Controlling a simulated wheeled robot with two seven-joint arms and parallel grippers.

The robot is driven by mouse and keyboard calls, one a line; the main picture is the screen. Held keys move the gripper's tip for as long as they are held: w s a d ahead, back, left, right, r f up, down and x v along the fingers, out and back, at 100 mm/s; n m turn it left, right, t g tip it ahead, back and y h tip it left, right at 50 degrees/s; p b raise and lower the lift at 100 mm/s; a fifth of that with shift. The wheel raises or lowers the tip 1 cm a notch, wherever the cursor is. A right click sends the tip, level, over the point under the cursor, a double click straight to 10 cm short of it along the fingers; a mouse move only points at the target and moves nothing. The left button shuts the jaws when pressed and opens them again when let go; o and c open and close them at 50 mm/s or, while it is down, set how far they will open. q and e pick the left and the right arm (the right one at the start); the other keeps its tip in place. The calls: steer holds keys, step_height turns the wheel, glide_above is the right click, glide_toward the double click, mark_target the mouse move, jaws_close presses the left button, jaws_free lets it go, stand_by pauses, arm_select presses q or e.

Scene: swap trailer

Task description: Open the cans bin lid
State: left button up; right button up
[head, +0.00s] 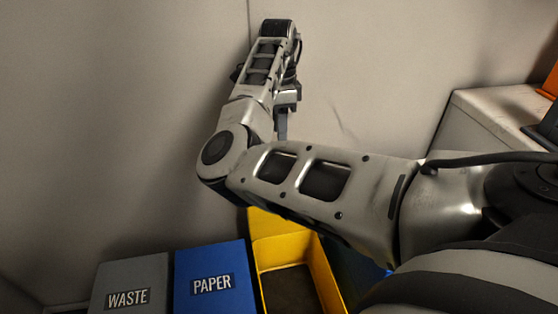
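A yellow bin (319,273) stands in a row of bins at the bottom of the head view. Its top is open and its dark inside shows. A yellow panel (268,224) stands up at its back, partly behind my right arm; it looks like the raised lid. No label shows on this bin, so I cannot read whether it is the cans bin. My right gripper (283,124) is beyond and above it, near the wall, apart from the bin. Only part of a finger shows, so its opening is unclear. My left gripper is out of view.
A grey bin marked WASTE (130,280) and a blue bin marked PAPER (213,277) stand closed to the left. Another dark blue bin (350,268) is mostly hidden under my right arm. A pale cabinet (483,118) stands at right. The back wall is close behind.

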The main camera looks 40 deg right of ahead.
steer(key=f, duration=0.9)
steer(key=shift+s+a+f+b, duration=0.25)
steer(key=shift+s+f+b, duration=0.05)
steer(key=shift+f+b, duration=0.1)
steer(key=shift+c, duration=0.2)
jaws_close()
